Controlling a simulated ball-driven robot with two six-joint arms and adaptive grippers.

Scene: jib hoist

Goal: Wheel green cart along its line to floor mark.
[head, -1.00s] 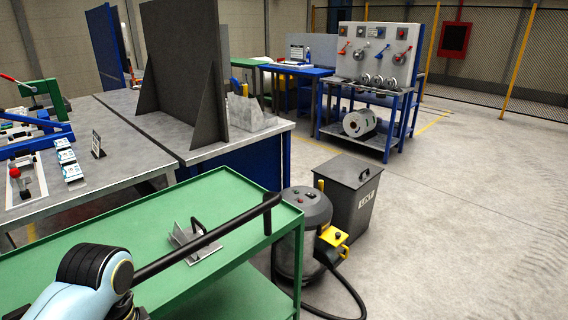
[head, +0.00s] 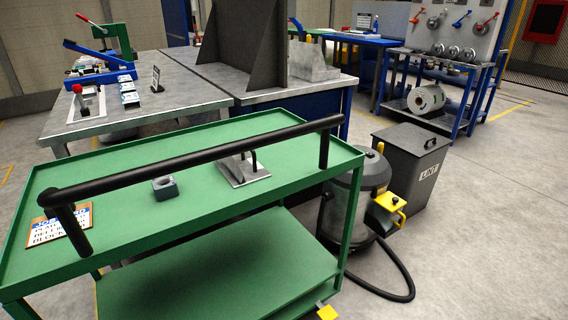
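The green cart (head: 110,255) fills the lower left of the head view, with a flat top tray and a lower shelf (head: 215,270). Its black push handle (head: 200,156) runs along the near side above the tray, with nothing gripping it. On the tray are a small grey block (head: 165,187), a metal plate with a handle (head: 243,170) and a printed job card (head: 62,225). Neither gripper is in view. I cannot make out the cart's line or floor mark.
A drum-shaped vacuum (head: 362,190) with a hose (head: 400,275) stands right beside the cart, and a grey lint bin (head: 408,165) behind it. A grey workbench (head: 150,115) lies beyond the cart. Open floor (head: 500,220) spreads to the right.

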